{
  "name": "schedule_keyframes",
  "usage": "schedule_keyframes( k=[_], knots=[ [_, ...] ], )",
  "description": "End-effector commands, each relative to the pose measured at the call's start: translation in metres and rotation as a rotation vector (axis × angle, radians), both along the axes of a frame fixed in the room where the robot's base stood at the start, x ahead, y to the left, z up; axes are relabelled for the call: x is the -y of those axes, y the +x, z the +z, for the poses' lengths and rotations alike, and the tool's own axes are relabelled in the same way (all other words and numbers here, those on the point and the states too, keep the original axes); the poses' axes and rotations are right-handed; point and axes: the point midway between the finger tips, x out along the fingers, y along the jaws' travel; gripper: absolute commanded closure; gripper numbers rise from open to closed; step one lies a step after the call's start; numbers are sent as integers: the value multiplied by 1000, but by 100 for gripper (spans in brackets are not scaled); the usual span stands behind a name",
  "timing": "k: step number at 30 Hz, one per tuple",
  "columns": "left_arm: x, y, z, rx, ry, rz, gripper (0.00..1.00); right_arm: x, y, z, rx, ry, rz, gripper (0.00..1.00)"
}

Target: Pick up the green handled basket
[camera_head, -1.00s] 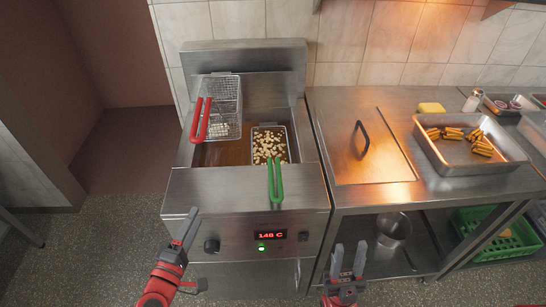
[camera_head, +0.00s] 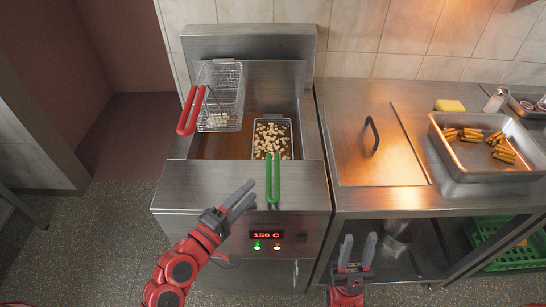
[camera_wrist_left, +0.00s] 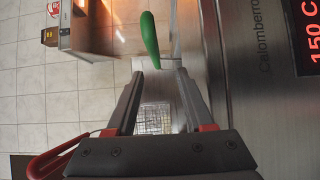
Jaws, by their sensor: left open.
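The green handled basket (camera_head: 272,137) sits in the fryer, filled with pale pieces of food. Its green handle (camera_head: 273,180) hangs out over the fryer's front edge. My left gripper (camera_head: 246,193) is open and empty, just left of the green handle and apart from it. In the left wrist view the green handle (camera_wrist_left: 150,40) shows beyond the open fingers (camera_wrist_left: 155,80), near the upper middle. My right gripper (camera_head: 358,251) is empty, with its two fingers a little apart, in front of the counter's lower shelf.
A red handled basket (camera_head: 221,95) is at the fryer's back left. The fryer (camera_head: 235,230) front shows 150 C. To the right, a steel counter (camera_head: 345,200) holds a metal tray (camera_head: 490,174) of fried sticks and a yellow sponge (camera_head: 450,106).

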Motion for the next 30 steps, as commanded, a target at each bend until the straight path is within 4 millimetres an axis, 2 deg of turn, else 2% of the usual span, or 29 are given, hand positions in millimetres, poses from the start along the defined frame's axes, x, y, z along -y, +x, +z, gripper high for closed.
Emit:
schedule_keyframes(
  k=[2,4,9,14,21,25,30],
  knots=[
    [12,12,-2,5,4,-9,48,0,0,-9,0,0,0,61],
    [20,23,5,3,2,-7,48,0,0,1,0,0,0,61],
    [34,46,4,1,2,-4,48,0,0,9,0,0,0,61],
    [40,54,3,1,0,0,48,0,0,12,0,0,0,61],
    [63,77,14,4,2,-4,48,0,0,32,0,0,0,61],
    [71,89,8,-2,3,-2,48,0,0,34,0,0,0,61],
    [73,94,8,2,0,2,48,0,0,34,0,0,0,61]
  ],
)
